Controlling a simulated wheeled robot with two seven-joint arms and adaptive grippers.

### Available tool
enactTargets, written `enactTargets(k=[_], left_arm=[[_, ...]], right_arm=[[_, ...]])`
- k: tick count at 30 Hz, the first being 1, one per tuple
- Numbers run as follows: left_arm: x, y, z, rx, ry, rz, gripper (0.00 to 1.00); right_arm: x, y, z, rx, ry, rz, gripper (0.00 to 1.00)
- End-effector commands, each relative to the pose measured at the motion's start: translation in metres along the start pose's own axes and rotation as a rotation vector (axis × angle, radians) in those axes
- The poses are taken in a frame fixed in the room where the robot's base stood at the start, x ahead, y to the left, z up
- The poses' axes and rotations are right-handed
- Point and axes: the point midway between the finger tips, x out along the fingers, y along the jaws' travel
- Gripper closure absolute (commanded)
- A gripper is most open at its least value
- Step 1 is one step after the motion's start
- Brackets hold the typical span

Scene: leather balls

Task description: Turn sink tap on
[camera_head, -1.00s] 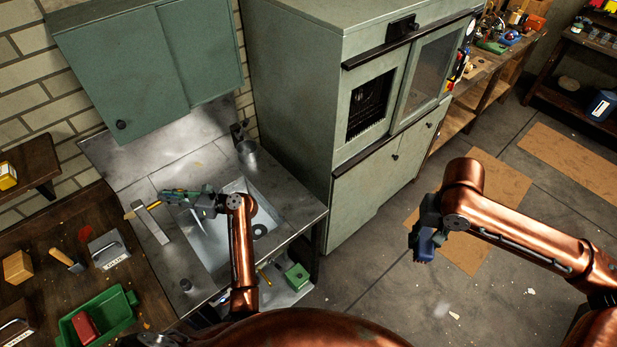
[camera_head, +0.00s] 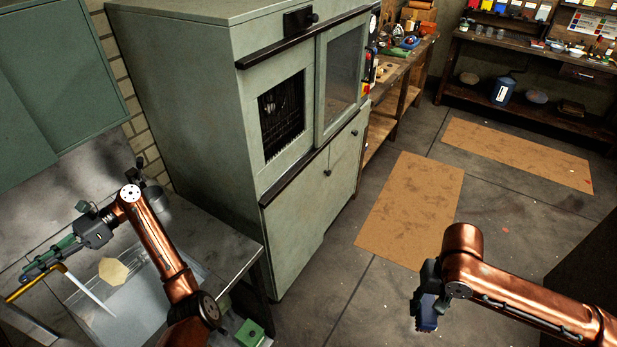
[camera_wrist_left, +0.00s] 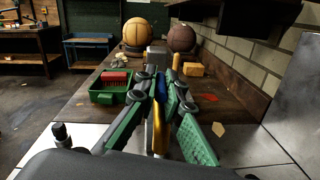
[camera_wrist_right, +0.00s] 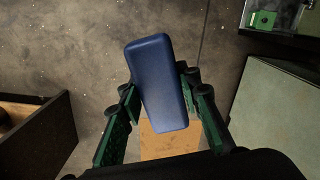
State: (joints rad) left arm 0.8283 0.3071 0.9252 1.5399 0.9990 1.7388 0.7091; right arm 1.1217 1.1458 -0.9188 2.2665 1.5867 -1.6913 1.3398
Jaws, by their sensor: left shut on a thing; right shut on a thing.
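The sink basin (camera_head: 140,305) is at lower left in the head view. A brass-yellow tap (camera_head: 25,287) is at its left edge. A thin pale streak, like running water, drops from its tip into the basin. My left gripper (camera_head: 42,264) is at the tap. In the left wrist view my left gripper (camera_wrist_left: 162,105) is closed around a blue part beside the golden tap piece (camera_wrist_left: 158,135); its fingers hide the exact contact. My right gripper (camera_head: 426,290) is shut on a blue rounded block (camera_wrist_right: 160,82), held over the floor.
A green cabinet (camera_head: 190,110) stands right of the sink, with a wall cupboard (camera_head: 50,75) above the counter. A metal cup (camera_head: 157,196) is behind my left arm. Left wrist view: a green bin (camera_wrist_left: 110,95) and two balls (camera_wrist_left: 138,32) on a bench. Floor at right is largely open.

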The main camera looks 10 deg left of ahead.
Motion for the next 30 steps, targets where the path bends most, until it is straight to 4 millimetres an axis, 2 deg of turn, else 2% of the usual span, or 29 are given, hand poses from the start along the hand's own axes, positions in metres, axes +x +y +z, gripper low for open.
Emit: enactTargets(k=[1,6,22,23,30], left_arm=[[0.003,-0.001,-0.005,0.000,0.005,0.023,1.00],[0.013,-0.001,-0.003,0.001,0.016,0.073,1.00],[0.019,-0.001,0.001,-0.001,0.021,0.097,1.00],[0.019,-0.001,0.001,-0.001,0.021,0.097,0.91],[0.017,-0.001,0.001,-0.001,0.020,0.095,0.74]], right_arm=[[0.011,-0.001,-0.002,-0.002,-0.004,0.000,0.95],[0.022,-0.003,-0.004,-0.006,-0.010,0.001,0.95],[0.026,-0.005,-0.005,-0.009,-0.012,0.001,0.95],[0.026,-0.005,-0.005,-0.009,-0.012,0.001,0.95],[0.026,-0.004,-0.005,-0.007,-0.012,0.000,0.95]])
